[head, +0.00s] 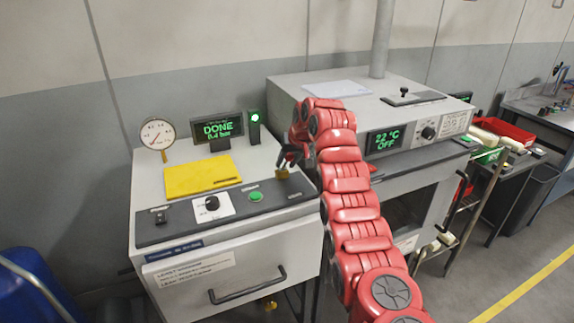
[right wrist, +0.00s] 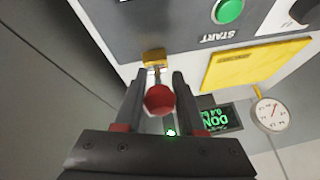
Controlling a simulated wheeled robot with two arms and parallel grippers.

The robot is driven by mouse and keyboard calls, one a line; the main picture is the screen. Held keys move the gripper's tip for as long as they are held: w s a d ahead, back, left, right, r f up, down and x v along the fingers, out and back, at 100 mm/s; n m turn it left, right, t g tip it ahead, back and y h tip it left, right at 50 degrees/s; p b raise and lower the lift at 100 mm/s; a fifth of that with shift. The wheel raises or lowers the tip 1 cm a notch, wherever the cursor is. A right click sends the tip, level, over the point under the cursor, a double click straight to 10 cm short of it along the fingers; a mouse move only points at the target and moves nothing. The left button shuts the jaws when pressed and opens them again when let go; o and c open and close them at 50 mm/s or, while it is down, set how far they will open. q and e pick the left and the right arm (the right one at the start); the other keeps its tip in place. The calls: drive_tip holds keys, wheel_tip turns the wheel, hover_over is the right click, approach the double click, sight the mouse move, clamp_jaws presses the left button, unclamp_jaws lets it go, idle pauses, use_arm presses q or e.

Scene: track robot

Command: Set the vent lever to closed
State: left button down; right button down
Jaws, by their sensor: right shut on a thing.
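The lever on the left machine's front panel has a red ball knob (right wrist: 160,99) and a short stem on a brass base (right wrist: 153,57). In the head view only its brass part (head: 282,173) shows, at the right end of the dark panel; the knob is hidden by my gripper. My right gripper (head: 285,158) is over this lever. In the right wrist view its two fingers (right wrist: 158,95) stand on either side of the lever, shut on it near the red knob. The label by the lever is too small to read surely. My left gripper is not in view.
The panel also bears a green START button (head: 255,196) and a black dial (head: 211,203). A yellow sheet (head: 202,176), a gauge (head: 157,134) and a display reading DONE (head: 218,129) are behind. An oven (head: 300,91) stands close on the right.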

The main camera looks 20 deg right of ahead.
idle(0.5)
drive_tip(key=c, duration=0.8)
unclamp_jaws()
drive_tip(key=shift+o, duration=1.4)
drive_tip(key=shift+w, duration=0.2)
drive_tip(key=shift+s, duration=0.1)
